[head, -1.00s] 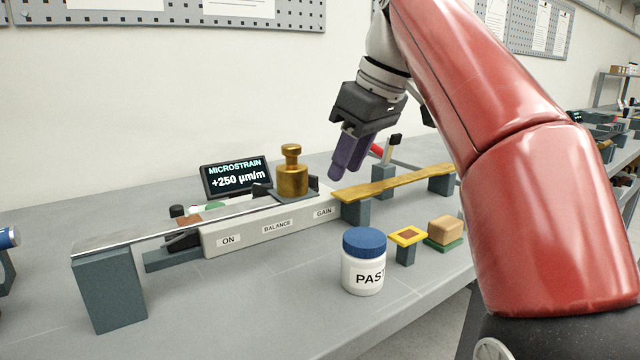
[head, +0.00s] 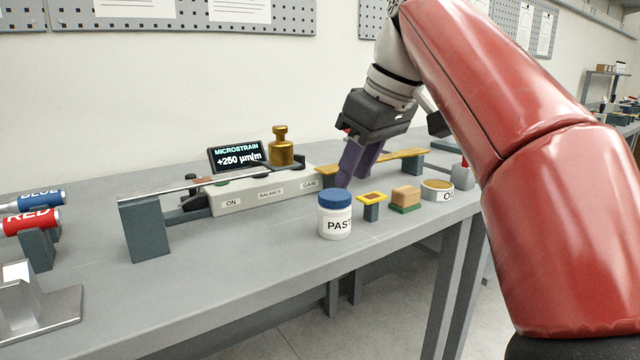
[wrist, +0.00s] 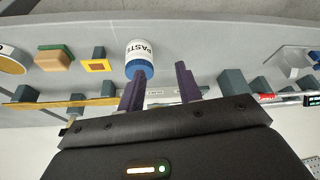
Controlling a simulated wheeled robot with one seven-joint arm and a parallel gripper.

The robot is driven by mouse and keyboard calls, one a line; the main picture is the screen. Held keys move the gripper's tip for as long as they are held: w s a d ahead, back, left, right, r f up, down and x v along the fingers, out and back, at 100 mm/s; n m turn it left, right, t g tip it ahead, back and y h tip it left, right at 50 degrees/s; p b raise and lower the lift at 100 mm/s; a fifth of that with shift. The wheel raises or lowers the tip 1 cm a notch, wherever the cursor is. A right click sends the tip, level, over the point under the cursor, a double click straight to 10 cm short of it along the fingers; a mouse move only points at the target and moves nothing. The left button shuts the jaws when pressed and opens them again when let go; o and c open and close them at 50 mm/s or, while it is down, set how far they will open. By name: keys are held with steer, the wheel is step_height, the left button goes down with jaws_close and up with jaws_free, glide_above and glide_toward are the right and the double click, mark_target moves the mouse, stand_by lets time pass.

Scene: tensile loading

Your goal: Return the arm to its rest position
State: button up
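My arm reaches in from the right of the head view. My gripper (head: 352,168) has purple fingers pointing down, over the bench behind the white paste jar (head: 335,222) with its blue lid. In the wrist view the two fingers (wrist: 160,75) stand apart with nothing held between them. The paste jar (wrist: 139,58) shows just beyond the fingertips there; I cannot tell the exact gap. The brass weight (head: 281,148) stands upright at the strain meter, whose display (head: 238,156) reads +250 µm/m.
A yellow pad on a post (head: 371,198), a tan block on a green base (head: 405,197) and a round tin (head: 437,190) line the bench's front right. A brass-coloured bar (head: 400,155) lies behind.

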steer(key=s+d+f+m+t+h, duration=0.1)
steer(key=s+d+f+m, duration=0.2)
steer(key=s+f, duration=0.3)
steer(key=s+d+f+m+t+h, duration=0.1)
steer(key=s+d+f+m, duration=0.2)
steer(key=f, duration=1)
steer(key=s+d+f+m+h, duration=0.1)
steer(key=s+d+f+m, duration=0.2)
steer(key=s+f, duration=0.6)
steer(key=shift+d+f+m+t+h, duration=0.3)
steer(key=shift+d+f+m+t, duration=0.1)
steer(key=shift+d+f, duration=0.15)
steer(key=shift+r, duration=0.1)
stand_by(0.5)
